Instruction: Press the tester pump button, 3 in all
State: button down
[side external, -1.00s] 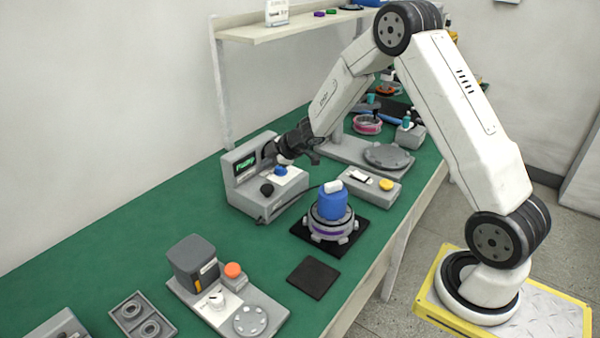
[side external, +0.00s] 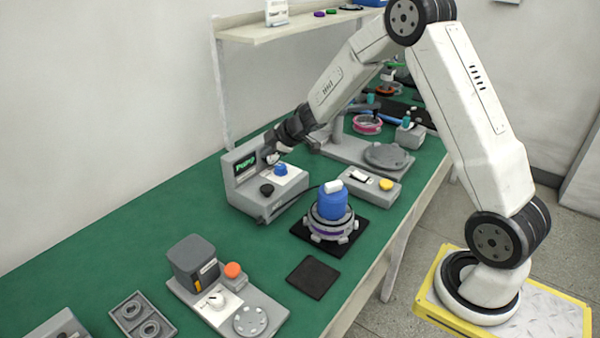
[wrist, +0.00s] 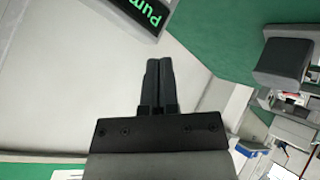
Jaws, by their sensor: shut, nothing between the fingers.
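The tester (side external: 262,205) is a grey box on the green bench with a dark screen (side external: 245,166) showing green text. The same screen reads "Pump" at the top of the wrist view (wrist: 140,12). On the tester's top are a blue button (side external: 281,169) on a white plate and a black knob (side external: 266,190). Which control is the pump button is not readable. My gripper (side external: 271,158) is shut and empty, angled down-left just above and behind the blue button, near the screen. Its two fingers lie together in the wrist view (wrist: 158,62). I cannot tell whether they touch anything.
Right of the tester, a blue-topped motor (side external: 332,205) stands on a black mat, with a grey box with a yellow button (side external: 386,185) behind it. An orange-button station (side external: 232,270) is in front. A shelf (side external: 290,27) hangs behind. Bench between tester and orange-button station is clear.

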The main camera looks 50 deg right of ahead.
aim_at(266, 186)
jog(key=shift+f, duration=0.15)
jog(key=shift+f, duration=4.25)
jog(key=shift+f, duration=1.4)
dwell(0.8)
jog(key=shift+r, duration=1.4)
jog(key=shift+r, duration=0.1)
